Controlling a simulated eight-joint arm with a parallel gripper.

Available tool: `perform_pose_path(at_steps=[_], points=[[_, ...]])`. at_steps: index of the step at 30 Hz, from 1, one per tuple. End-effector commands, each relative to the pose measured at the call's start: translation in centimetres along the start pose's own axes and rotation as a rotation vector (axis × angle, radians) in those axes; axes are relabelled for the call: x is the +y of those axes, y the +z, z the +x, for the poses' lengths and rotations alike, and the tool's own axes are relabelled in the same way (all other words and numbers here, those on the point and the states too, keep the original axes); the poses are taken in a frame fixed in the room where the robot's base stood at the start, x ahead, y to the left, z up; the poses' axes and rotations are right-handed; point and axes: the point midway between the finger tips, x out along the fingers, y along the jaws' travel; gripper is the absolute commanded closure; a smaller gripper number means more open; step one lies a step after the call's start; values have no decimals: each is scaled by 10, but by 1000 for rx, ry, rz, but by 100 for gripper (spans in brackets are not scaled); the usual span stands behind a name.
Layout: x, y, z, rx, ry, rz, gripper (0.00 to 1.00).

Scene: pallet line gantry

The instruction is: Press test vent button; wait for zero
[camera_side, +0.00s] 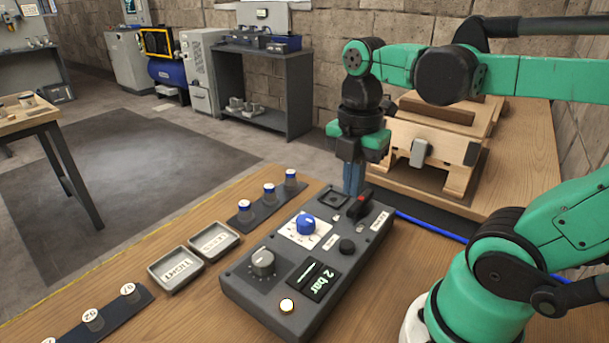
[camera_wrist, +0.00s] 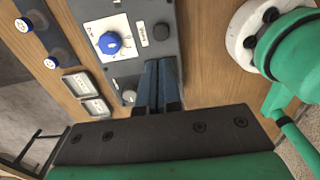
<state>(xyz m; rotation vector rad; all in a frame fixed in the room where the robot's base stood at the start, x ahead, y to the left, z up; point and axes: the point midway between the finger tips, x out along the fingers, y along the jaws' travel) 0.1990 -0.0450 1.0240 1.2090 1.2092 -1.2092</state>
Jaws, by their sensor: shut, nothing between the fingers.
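A dark grey control box (camera_side: 240,285) lies on the wooden bench; part of it shows in the wrist view (camera_wrist: 88,13). It has a black round button (camera_side: 346,246), a blue knob (camera_side: 306,224), a grey knob (camera_side: 262,262), a red-and-black switch (camera_side: 358,207) and a lit pale button (camera_side: 287,306). Its display (camera_side: 313,278) reads "2 bar", inverted. The small labels are too blurred to read, so I cannot tell which button is the vent. My gripper (camera_side: 352,192) is shut and empty, pointing down at the box's far end, beside the switch. Contact cannot be judged. The wrist view shows its blue fingers (camera_wrist: 158,64) together.
Two labelled grey trays (camera_side: 175,270) and a strip of blue-topped pieces (camera_side: 268,193) lie left of the box. Weights on a dark strip (camera_side: 93,320) are at front left. A wooden pallet model (camera_side: 430,150) stands behind my gripper. A blue hose (camera_side: 430,227) runs right.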

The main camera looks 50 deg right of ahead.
Motion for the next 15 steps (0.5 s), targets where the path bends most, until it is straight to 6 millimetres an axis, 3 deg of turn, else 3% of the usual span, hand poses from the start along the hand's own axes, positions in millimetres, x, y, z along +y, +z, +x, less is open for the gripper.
perform_pose_path(at_steps=[15], points=[[0, 0, 72, 0, 0, 0, 100]])
